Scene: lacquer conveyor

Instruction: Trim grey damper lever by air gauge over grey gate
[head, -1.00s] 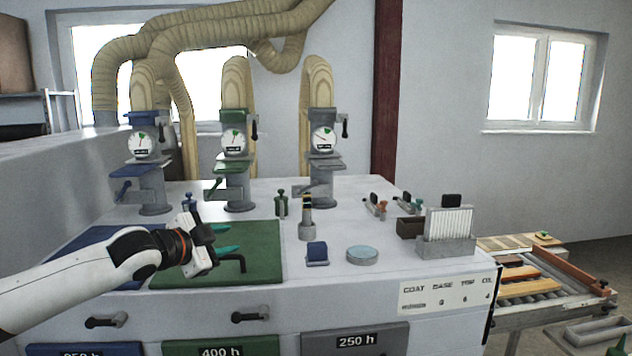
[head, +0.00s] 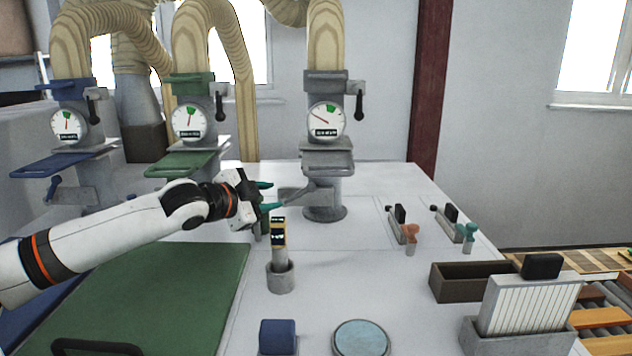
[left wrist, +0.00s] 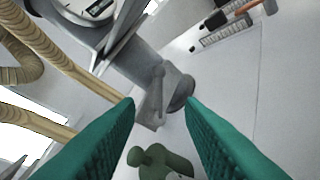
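The grey station's air gauge (head: 326,120) has a white dial with a small green sector near the top; its needle points up-left, outside that sector. Below it is the grey gate (head: 328,158). A black-handled lever (head: 359,103) hangs on the pipe's right side. Lower down, a grey lever (head: 312,191) sticks out left from the column. My left gripper (head: 268,196) is open and empty, just left of that grey lever. In the left wrist view the grey lever (left wrist: 157,98) shows beyond and between the parted teal fingers (left wrist: 160,125), apart from both. My right gripper is not in view.
Green (head: 188,122) and blue (head: 67,125) gauge stations stand to the left. Close below my gripper stands a striped tool in a grey cup (head: 281,278). A dark green object (left wrist: 165,163) shows low in the wrist view. Brown box (head: 452,283) and slotted rack (head: 515,330) are right.

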